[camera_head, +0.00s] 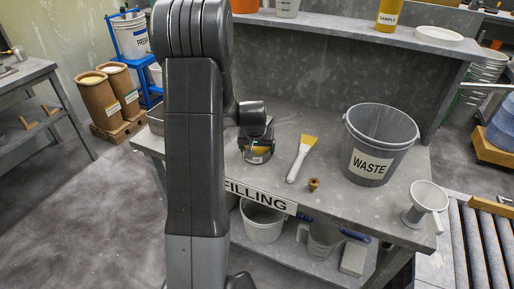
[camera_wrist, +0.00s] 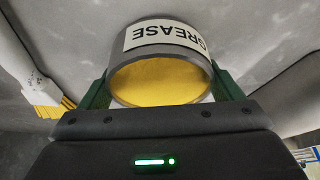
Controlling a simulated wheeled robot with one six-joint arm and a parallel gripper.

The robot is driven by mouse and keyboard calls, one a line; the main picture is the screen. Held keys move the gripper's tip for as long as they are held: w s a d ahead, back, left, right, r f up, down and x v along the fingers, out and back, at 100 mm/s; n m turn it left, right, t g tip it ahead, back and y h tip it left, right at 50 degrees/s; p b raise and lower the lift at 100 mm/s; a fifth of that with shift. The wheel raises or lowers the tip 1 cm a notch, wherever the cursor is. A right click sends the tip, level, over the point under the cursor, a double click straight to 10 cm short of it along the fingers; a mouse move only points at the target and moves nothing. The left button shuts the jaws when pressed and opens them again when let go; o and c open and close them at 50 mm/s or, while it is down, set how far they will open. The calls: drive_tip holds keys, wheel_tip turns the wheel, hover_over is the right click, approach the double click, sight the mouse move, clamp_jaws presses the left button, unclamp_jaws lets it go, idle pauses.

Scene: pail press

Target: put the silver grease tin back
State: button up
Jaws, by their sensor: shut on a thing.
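The silver grease tin (camera_wrist: 150,38) is a short grey cylinder with a white GREASE label and yellow grease in its open top. My gripper (camera_wrist: 160,95) is shut on it, with one green finger on each side, in the wrist view. In the head view the tin (camera_head: 257,157) is low over or on the FILLING table (camera_head: 335,215), and my gripper (camera_head: 258,140) is above it, partly hiding it. I cannot tell whether the tin touches the table top.
A brush (camera_head: 302,158) and a small brass piece (camera_head: 313,184) lie right of the tin. A WASTE pail (camera_head: 378,150) stands further right, near a grey funnel (camera_head: 425,200). A raised shelf (camera_head: 340,27) at the back holds a SAMPLE container (camera_head: 390,14) and a white dish (camera_head: 438,36).

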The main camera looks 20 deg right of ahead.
drive_tip(key=shift+f, duration=0.15)
drive_tip(key=o, duration=1)
drive_tip(key=shift+o, duration=0.2)
drive_tip(key=shift+r, duration=0.5)
drive_tip(key=v, duration=1.1)
drive_tip(key=shift+s, duration=0.15)
drive_tip(key=shift+a, duration=0.1)
